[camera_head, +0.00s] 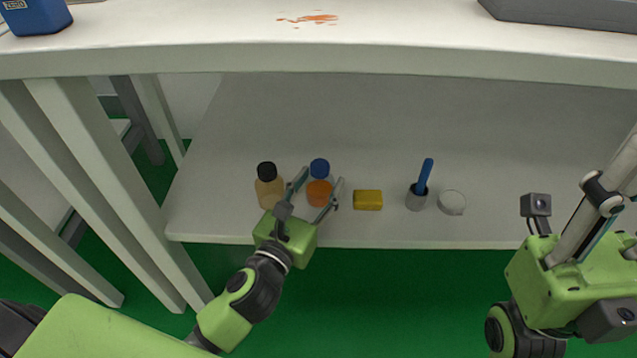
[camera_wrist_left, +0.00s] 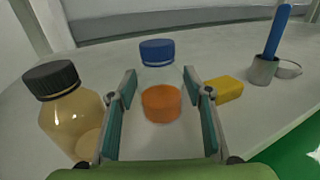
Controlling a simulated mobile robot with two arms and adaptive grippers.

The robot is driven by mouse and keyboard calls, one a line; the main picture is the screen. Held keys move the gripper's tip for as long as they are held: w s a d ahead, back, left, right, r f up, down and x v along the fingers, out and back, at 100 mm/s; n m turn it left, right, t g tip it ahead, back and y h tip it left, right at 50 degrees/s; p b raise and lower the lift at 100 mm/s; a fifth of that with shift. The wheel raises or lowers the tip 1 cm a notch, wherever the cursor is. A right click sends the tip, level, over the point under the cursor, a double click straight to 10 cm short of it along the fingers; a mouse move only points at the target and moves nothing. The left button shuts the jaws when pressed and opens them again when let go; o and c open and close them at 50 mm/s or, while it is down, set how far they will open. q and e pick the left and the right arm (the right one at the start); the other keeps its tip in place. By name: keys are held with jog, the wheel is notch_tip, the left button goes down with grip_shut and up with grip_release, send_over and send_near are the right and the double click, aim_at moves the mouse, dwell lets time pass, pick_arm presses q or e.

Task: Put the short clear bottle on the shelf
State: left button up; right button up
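The short clear bottle (camera_head: 319,192), with a blue cap and an orange band or content, stands upright on the lower white shelf (camera_head: 240,222). It also shows in the left wrist view (camera_wrist_left: 160,103), centred between my fingers. My left gripper (camera_head: 322,178) is open, with one finger on each side of the bottle. A gap shows between the fingers and the bottle in the left wrist view. My right gripper (camera_head: 597,205) is at the right edge in the head view, partly cut off; its fingers cannot be made out clearly.
An amber bottle with a black cap (camera_head: 269,190) stands close left of my left gripper. A yellow block (camera_head: 368,200), a grey cup (camera_head: 415,200) with a blue stick and a white round item (camera_head: 452,202) lie to the right.

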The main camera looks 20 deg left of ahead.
pick_arm(q)
jog(key=shift+r, duration=0.1)
jog(key=shift+s, duration=0.15)
jog(key=s+a, duration=0.1)
jog(key=s, duration=1)
jog(key=shift+s+a, duration=0.15)
jog(key=shift+s, duration=0.2)
